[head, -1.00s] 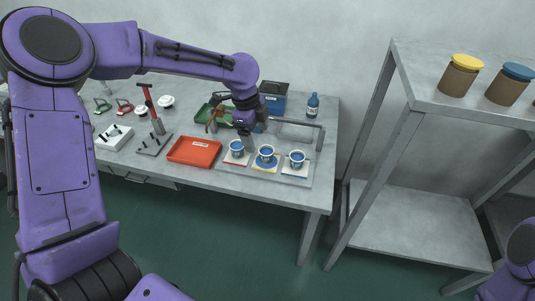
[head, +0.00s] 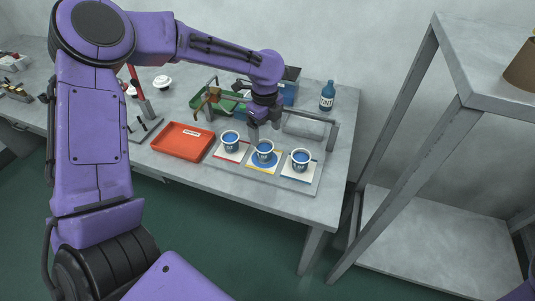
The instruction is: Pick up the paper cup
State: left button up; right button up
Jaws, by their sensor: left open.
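The left cup (head: 230,142) is on a red-edged card, the middle cup (head: 264,152) on a yellow-edged card with a blue disc, and the right cup (head: 301,160) on a blue-edged card. My left gripper (head: 262,130) points down just behind the left and middle cups, apart from them as far as I can see. It is open and holds no cup; its fingertips are small and hard to make out. My right gripper is out of view.
A metal rail frame (head: 332,135) stands behind the cups. A red tray (head: 183,142) lies left of them. A blue bottle (head: 327,96), a blue bin (head: 290,90) and a green tray (head: 205,102) are at the back. A grey shelf (head: 440,225) stands to the right.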

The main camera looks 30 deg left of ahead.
aim_at(265, 149)
pick_arm(q)
jog(key=shift+s+a+f, duration=0.1)
jog(key=shift+s+f, duration=0.1)
jog(key=shift+f, duration=0.95)
notch_tip(265, 149, down, 5)
jog(key=shift+s+f+p, duration=0.15)
jog(key=shift+f+p, duration=0.05)
jog(key=shift+p, duration=0.35)
jog(key=shift+s+r, duration=0.1)
jog(key=c, duration=1)
